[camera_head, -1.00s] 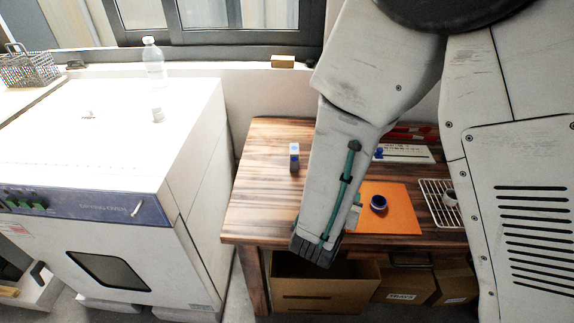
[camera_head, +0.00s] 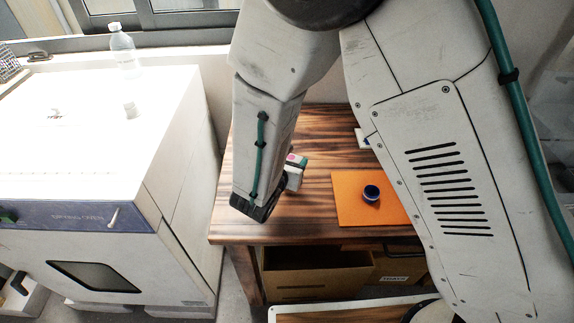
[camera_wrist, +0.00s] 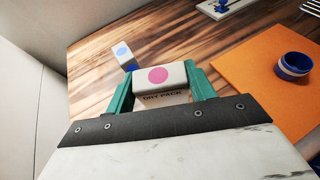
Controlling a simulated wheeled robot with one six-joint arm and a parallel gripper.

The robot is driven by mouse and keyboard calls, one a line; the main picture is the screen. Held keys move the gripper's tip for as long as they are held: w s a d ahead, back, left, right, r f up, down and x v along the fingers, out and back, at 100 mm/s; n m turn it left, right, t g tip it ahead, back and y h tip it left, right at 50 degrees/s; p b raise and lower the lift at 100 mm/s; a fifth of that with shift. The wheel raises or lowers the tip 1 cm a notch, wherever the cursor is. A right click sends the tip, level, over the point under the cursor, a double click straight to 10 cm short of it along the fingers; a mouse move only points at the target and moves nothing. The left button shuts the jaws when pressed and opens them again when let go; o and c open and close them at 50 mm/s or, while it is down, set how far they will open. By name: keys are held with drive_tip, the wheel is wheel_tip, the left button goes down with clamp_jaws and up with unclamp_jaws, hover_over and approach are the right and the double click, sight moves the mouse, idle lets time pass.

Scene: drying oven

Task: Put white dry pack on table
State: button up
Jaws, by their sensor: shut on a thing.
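A white dry pack with a pink dot on top and dark "DRY PACK" lettering (camera_wrist: 160,80) is between the green fingers of my gripper (camera_wrist: 160,88). My gripper is shut on it. In the head view the pack (camera_head: 294,178) and gripper (camera_head: 299,165) show partly beside my forearm, over the left part of the wooden table (camera_head: 325,125). I cannot tell whether the pack touches the tabletop. A second white box with a blue dot (camera_wrist: 123,53) stands on the table just beyond the gripper in the wrist view; my arm hides it in the head view.
An orange mat (camera_head: 352,210) with a dark blue round container (camera_head: 371,192) lies right of the gripper. An open cardboard box (camera_head: 315,280) sits under the table.

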drive_tip(key=shift+w+a+f, duration=0.1)
drive_tip(key=shift+w+f, duration=0.1)
drive_tip(key=shift+f, duration=1.6)
drive_tip(key=shift+f, duration=0.1)
drive_tip(key=o, duration=1)
